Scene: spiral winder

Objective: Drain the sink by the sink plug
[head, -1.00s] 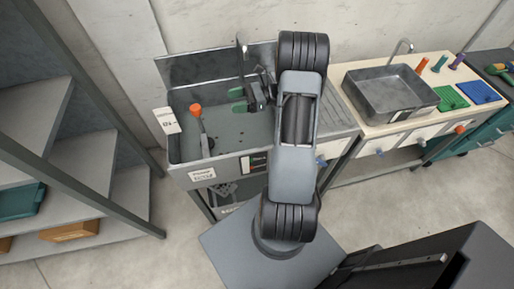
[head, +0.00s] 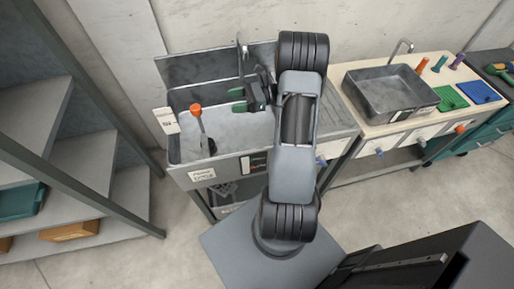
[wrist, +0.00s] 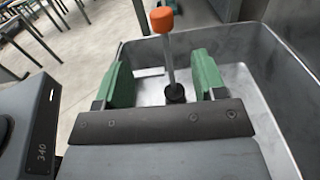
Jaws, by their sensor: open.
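The sink (head: 178,146) is a steel basin at the left of the counter. Its floor looks bright and bare, with no water visible. The sink plug (head: 196,110) has an orange knob on a thin, slightly tilted rod, with a black base at the basin floor. It also shows in the wrist view (wrist: 163,20), ahead of and between the fingers in the picture. My gripper (head: 238,99) has green fingers and is open and empty, to the right of the plug and apart from it. Both fingers (wrist: 160,62) show spread in the wrist view. The drain hole is hidden.
A faucet (head: 241,58) stands at the sink's back. A white tag (head: 166,121) hangs at its left rim. A metal shelf (head: 70,125) stands close on the left. A second counter with a basin (head: 358,96) is on the right.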

